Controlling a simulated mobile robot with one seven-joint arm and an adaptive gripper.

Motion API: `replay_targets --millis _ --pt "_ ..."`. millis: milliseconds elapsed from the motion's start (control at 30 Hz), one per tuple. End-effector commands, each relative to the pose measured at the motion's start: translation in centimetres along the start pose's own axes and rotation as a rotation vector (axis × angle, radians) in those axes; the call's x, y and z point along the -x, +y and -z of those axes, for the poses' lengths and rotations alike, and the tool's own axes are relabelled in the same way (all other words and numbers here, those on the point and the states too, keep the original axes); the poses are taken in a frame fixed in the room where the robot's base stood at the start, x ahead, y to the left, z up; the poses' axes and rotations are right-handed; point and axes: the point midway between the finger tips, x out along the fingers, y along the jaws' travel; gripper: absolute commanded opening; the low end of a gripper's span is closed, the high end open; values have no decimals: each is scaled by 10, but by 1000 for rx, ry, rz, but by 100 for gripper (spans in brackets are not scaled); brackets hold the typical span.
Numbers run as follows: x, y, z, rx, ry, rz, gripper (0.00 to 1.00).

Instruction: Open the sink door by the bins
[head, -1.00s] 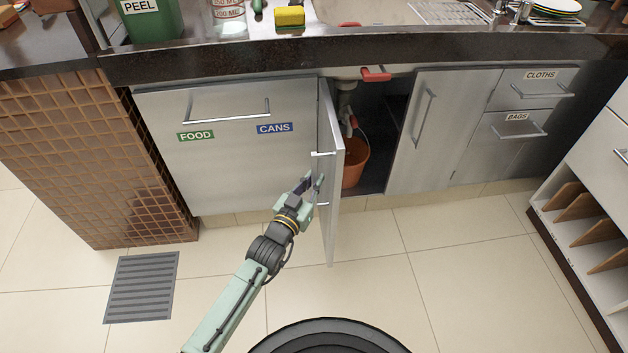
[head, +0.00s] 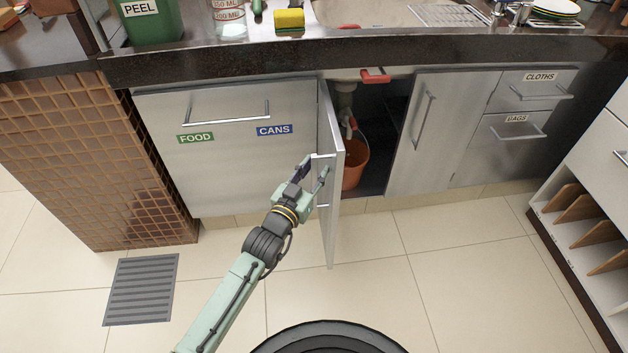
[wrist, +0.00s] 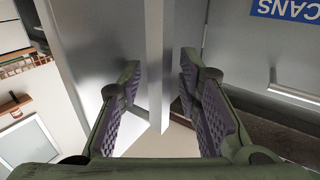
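The grey sink door (head: 333,215) beside the bin front stands swung out, well open, in the head view. Its metal handle (head: 322,155) is on the face toward the bins. My gripper (head: 313,172) is at that handle, its fingers spread apart. In the wrist view, a bar that looks like the handle (wrist: 160,65) runs between the two fingers (wrist: 160,105), with gaps at the pads. The door face (wrist: 95,60) fills the left of that view. Part of the handle is hidden behind my fingers in the head view.
The bin front (head: 230,150) labelled FOOD and CANS is shut, left of the door. An orange bucket (head: 354,165) and pipes show inside the cupboard. The other sink door (head: 425,140) is shut. Floor in front is clear, with a grey grate (head: 142,288) at left.

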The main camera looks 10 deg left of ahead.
Motion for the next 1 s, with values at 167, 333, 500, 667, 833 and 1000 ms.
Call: replay_targets --millis 167,333,500,667,833,1000 --pt "0 1 33 -2 1 -2 31" --pt "0 0 50 1 0 -1 31" --pt "0 1 54 1 -1 -1 31" --pt "0 0 54 1 -1 -1 31" --pt "0 0 54 1 -1 0 31" --pt "4 -1 50 21 8 15 31"
